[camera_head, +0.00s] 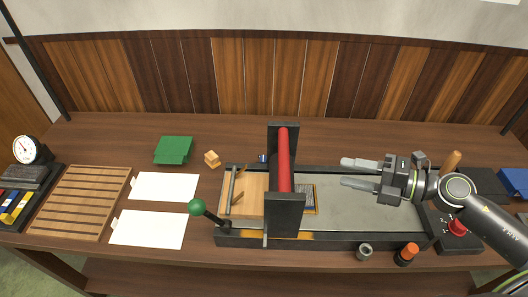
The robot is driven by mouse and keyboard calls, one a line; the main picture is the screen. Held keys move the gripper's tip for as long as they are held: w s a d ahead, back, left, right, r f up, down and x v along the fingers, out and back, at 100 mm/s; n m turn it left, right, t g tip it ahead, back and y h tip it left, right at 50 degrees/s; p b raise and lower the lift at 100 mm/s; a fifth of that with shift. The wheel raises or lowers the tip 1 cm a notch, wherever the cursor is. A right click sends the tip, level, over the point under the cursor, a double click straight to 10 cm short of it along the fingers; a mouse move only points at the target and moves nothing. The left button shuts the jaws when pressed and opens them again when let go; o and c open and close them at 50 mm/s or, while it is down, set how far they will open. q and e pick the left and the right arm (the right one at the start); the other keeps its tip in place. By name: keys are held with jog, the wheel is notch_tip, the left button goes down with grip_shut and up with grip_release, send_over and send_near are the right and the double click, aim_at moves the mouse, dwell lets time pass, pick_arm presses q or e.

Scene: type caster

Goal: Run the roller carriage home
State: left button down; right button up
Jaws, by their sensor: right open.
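The roller carriage has a red roller (283,160) between two dark upright end plates. Its front end plate (284,215) faces me. The carriage stands across the press bed (375,212), left of the bed's middle. Light wood lies to its left on the bed, and a grey type block (308,199) with an orange edge shows just right of it, partly hidden by the carriage. My right gripper (344,172) is open and empty above the grey bed, right of the carriage and apart from it, its fingers pointing left. My left gripper is not in view.
A green-knobbed lever (196,207) rises at the bed's left end. A grey metal cylinder (364,252) and an orange-capped item (407,254) stand at the front right. White sheets (148,229), a slatted wooden rack (82,203) and a green block (174,150) lie left.

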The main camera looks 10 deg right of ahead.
jog(key=p, duration=0.2)
send_near(284, 160)
jog(key=x, duration=0.3)
jog(key=p+x, duration=0.1)
jog(key=x, duration=0.2)
jog(key=w+d+f+p+x, duration=0.1)
jog(key=x, duration=0.2)
jog(key=shift+w+a+f, duration=0.1)
jog(key=shift+a, duration=0.1)
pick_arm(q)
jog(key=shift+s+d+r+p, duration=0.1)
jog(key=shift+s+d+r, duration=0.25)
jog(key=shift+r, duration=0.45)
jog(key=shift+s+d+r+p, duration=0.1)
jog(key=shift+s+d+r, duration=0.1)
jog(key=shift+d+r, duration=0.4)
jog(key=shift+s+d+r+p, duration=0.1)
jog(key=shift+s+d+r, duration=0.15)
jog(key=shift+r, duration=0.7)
pick_arm(e)
jog(key=shift+w+a+f, duration=0.2)
jog(key=shift+w+a, duration=0.1)
jog(key=shift+a, duration=0.15)
jog(key=shift+c, duration=0.4)
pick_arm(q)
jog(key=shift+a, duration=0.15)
pick_arm(e)
grip_shut()
